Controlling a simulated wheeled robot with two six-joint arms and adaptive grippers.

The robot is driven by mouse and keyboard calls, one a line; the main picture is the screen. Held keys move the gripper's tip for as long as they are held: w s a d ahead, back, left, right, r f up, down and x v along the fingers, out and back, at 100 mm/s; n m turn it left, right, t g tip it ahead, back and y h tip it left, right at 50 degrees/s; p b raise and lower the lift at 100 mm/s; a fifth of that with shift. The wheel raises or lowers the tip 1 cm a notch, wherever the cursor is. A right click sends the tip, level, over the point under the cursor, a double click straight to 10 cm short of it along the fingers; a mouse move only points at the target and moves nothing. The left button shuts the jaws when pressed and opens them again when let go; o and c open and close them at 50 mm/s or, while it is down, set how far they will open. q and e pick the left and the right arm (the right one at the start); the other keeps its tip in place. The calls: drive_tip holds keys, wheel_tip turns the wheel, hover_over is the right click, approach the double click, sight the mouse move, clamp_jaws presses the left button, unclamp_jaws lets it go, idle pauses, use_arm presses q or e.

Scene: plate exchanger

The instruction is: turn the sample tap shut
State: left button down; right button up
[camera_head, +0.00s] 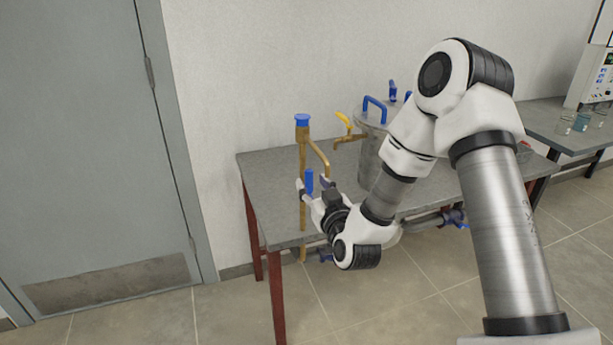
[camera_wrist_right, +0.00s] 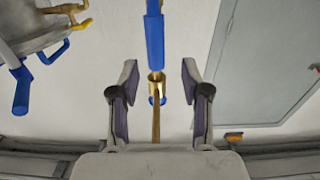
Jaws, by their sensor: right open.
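A brass standpipe (camera_head: 303,160) with a blue cap (camera_head: 303,120) rises at the table's left front edge. I see no finger pressed on the lever. My left gripper is not in view.
A metal vessel (camera_head: 371,150) with blue handles stands behind the gripper on the grey table (camera_head: 262,173). A yellow-handled tap (camera_head: 344,121) is beside it. Pipes with a blue valve (camera_head: 455,217) run under the front edge. A door (camera_head: 90,130) is at left.

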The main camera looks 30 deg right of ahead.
sight(309, 178)
drive_tip(key=x, duration=0.4)
drive_tip(key=shift+w+d+f, duration=0.15)
drive_tip(key=shift+d, duration=0.15)
drive_tip(key=shift+w+a, duration=0.1)
drive_tip(key=shift+w, duration=0.05)
clamp_jaws()
drive_tip(key=w+a+f+n, duration=0.1)
drive_tip(key=a+f+n, duration=0.5)
drive_tip(key=n, duration=1.1)
drive_tip(key=shift+w+a+f+n, duration=0.25)
drive_tip(key=shift+a+f+n, duration=0.15)
drive_tip(key=shift+f, duration=0.15)
